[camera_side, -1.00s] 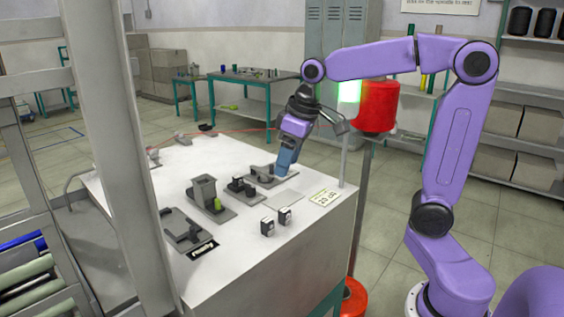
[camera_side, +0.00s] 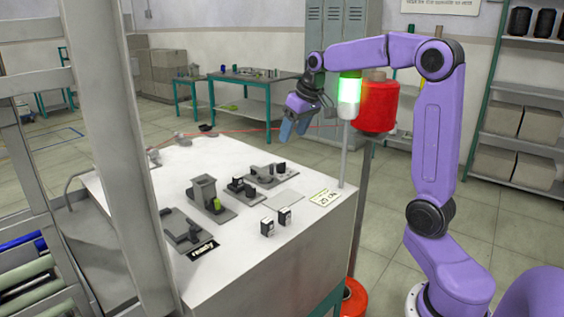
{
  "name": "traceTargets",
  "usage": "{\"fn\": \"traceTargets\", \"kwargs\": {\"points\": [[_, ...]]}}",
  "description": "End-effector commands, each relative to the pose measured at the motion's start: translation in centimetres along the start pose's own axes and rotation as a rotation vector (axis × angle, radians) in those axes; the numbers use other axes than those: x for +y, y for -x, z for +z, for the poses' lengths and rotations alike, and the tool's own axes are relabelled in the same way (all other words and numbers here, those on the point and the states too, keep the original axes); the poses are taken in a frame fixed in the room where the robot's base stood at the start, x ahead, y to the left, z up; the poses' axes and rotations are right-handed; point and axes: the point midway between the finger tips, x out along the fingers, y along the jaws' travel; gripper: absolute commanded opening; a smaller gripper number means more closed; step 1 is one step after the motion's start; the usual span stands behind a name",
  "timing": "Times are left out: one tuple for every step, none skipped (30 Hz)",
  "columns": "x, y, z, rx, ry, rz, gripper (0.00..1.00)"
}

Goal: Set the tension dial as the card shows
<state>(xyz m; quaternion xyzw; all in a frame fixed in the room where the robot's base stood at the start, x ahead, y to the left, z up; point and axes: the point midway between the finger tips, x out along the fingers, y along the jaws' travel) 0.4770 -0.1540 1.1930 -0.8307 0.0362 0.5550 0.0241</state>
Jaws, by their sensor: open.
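A pale card (camera_side: 325,197) with dark writing, too small to read surely, lies at the right edge of the white table. A grey fixture with dark parts (camera_side: 268,173) sits on the table behind and left of the card. It may carry the tension dial, but I cannot make out a dial face or its setting. My gripper (camera_side: 291,137) has blue fingers, is open, and hangs in the air above the back right of the table. It is clear of the fixture, and I see nothing between its fingers.
Other grey fixtures (camera_side: 204,188) stand left on the white table (camera_side: 240,262). Two small dark-and-white blocks (camera_side: 267,227) stand near its front. A lit green lamp (camera_side: 349,97) and a red spool (camera_side: 376,106) stand behind the right edge. A red thread runs across the back.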

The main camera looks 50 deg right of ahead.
Motion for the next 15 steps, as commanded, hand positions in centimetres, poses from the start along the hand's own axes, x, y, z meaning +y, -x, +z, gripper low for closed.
{"fn": "traceTargets", "kwargs": {"points": [[0.0, -1.1, 0.1, -0.006, 0.000, 0.000, 0.62], [0.0, -1.6, 0.1, -0.006, 0.000, 0.000, 0.62], [0.0, -2.4, 0.1, -0.006, -0.001, 0.000, 0.62], [0.0, -3.0, 0.1, -0.006, -0.001, 0.000, 0.62], [0.0, -3.5, 0.1, -0.006, -0.001, 0.000, 0.62], [0.0, -4.3, 0.1, -0.006, 0.000, 0.000, 0.62], [0.0, -4.8, 0.1, -0.007, 0.000, -0.001, 0.62], [0.0, -5.4, 0.1, -0.006, 0.000, 0.000, 0.62], [0.0, -6.1, 0.1, -0.005, 0.000, 0.000, 0.62], [0.0, -6.7, 0.1, -0.006, -0.001, 0.000, 0.62], [0.0, -7.2, 0.1, -0.005, -0.001, 0.000, 0.62], [0.0, -7.9, 0.1, -0.006, 0.000, 0.000, 0.62], [0.0, -8.4, 0.1, -0.004, 0.000, 0.000, 0.62], [0.0, -8.9, 0.1, -0.005, 0.000, 0.000, 0.62], [0.0, -9.4, 0.1, -0.004, 0.000, 0.000, 0.62]]}}
